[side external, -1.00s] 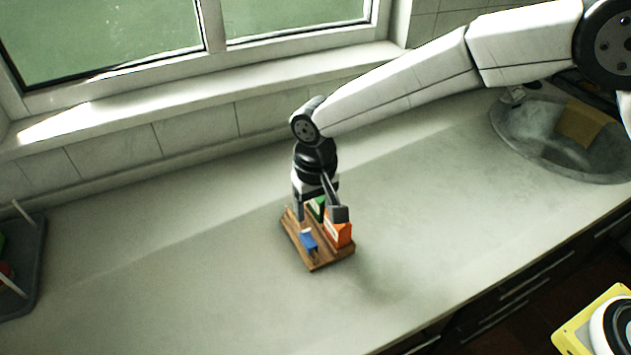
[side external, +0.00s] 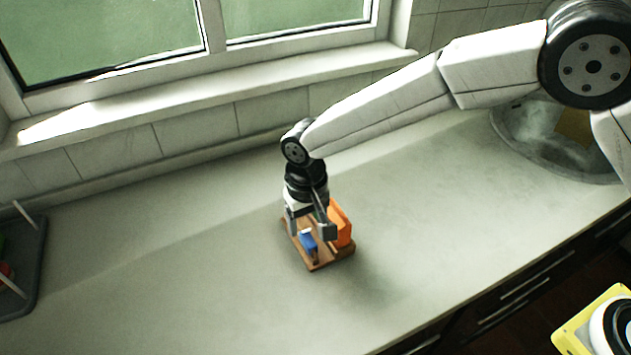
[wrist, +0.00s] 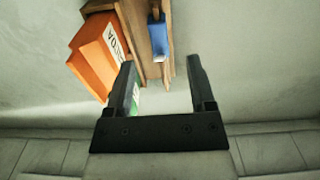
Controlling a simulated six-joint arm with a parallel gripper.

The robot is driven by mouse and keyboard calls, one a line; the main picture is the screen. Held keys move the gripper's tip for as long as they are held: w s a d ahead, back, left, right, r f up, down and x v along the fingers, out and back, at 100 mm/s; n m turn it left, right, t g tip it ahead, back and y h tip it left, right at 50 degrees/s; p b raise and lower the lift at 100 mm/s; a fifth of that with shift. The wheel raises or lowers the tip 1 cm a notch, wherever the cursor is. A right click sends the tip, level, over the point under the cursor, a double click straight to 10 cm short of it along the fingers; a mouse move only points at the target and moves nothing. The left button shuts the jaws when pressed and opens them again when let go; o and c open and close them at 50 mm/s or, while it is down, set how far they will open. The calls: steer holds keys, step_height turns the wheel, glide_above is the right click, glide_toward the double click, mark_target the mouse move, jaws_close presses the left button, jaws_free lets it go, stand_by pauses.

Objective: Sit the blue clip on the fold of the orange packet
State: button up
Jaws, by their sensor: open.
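The blue clip (side external: 308,241) rests on a small wooden board (side external: 318,266), and it also shows in the wrist view (wrist: 157,34) on a wooden strip. The orange packet (side external: 341,226) stands upright on the same board to the right of the clip; the wrist view shows it (wrist: 97,50) with a white printed label. My gripper (side external: 309,232) is open and empty, its two fingers apart over the board. In the wrist view my gripper (wrist: 162,72) has its fingertips short of the clip, which lies ahead between their lines. The packet's fold cannot be made out clearly.
A green and white item (wrist: 134,98) is partly hidden behind my left finger in the wrist view. A dark rack (side external: 25,265) stands at the far left, a sink (side external: 545,150) at the back right. The counter around the board is clear.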

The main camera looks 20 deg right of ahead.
mark_target(308, 238)
steer(key=shift+w+f, duration=0.1)
steer(key=shift+f, duration=2.35)
jaws_close()
